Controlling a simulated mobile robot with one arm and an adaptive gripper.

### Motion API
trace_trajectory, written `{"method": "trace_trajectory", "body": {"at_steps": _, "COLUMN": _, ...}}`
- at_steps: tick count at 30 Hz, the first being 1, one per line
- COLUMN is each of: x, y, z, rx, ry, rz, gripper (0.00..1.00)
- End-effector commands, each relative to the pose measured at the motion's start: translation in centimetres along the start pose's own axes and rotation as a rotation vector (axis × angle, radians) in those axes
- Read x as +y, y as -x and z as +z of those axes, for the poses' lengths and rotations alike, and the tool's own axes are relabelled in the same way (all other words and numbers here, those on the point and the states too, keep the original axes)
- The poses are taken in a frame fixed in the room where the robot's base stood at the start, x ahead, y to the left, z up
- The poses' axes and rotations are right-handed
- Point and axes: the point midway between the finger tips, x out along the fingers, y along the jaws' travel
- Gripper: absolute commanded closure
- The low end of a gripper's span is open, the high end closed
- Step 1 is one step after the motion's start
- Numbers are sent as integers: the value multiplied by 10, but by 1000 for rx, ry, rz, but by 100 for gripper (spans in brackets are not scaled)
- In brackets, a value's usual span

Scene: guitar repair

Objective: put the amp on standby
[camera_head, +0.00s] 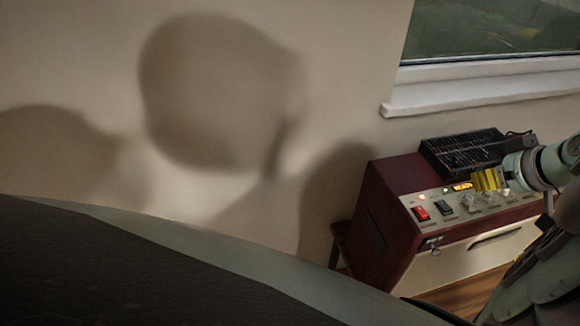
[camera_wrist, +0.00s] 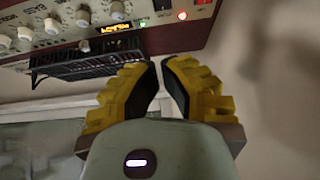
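The amp (camera_head: 385,225) is a dark red cabinet with a pale control panel on its upper front. At the panel's left end are a lit red rocker switch (camera_head: 421,213) and a black rocker switch (camera_head: 443,207); several knobs (camera_head: 488,198) are to their right. In the wrist view, part of the red switch (camera_wrist: 202,2) shows at the top edge. My gripper (camera_wrist: 159,66) has yellow fingers, empty, with tips close together and a narrow gap between them. In the head view it is in front of the panel's display and knobs, right of both switches. I cannot tell whether it touches.
A black wire rack-like object (camera_head: 465,153) lies on the amp's top. A window with a white sill (camera_head: 480,98) is above and behind. The amp stands near the beige wall (camera_head: 90,60). A large dark rounded surface (camera_head: 130,275) fills the lower left.

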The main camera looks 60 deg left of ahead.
Motion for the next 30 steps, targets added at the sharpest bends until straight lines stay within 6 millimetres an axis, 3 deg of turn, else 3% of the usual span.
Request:
{"method": "trace_trajectory", "body": {"at_steps": 3, "x": -3, "y": -30, "z": 1, "rx": -1, "ry": 3, "rz": -11, "gripper": 100}}
{"method": "trace_trajectory", "body": {"at_steps": 13, "x": -3, "y": -73, "z": -1, "rx": -7, "ry": 2, "rz": -9, "gripper": 100}}
{"method": "trace_trajectory", "body": {"at_steps": 18, "x": -3, "y": -88, "z": 15, "rx": -8, "ry": -2, "rz": -8, "gripper": 100}}
{"method": "trace_trajectory", "body": {"at_steps": 30, "x": -2, "y": -103, "z": 28, "rx": -2, "ry": 2, "rz": -3, "gripper": 100}}
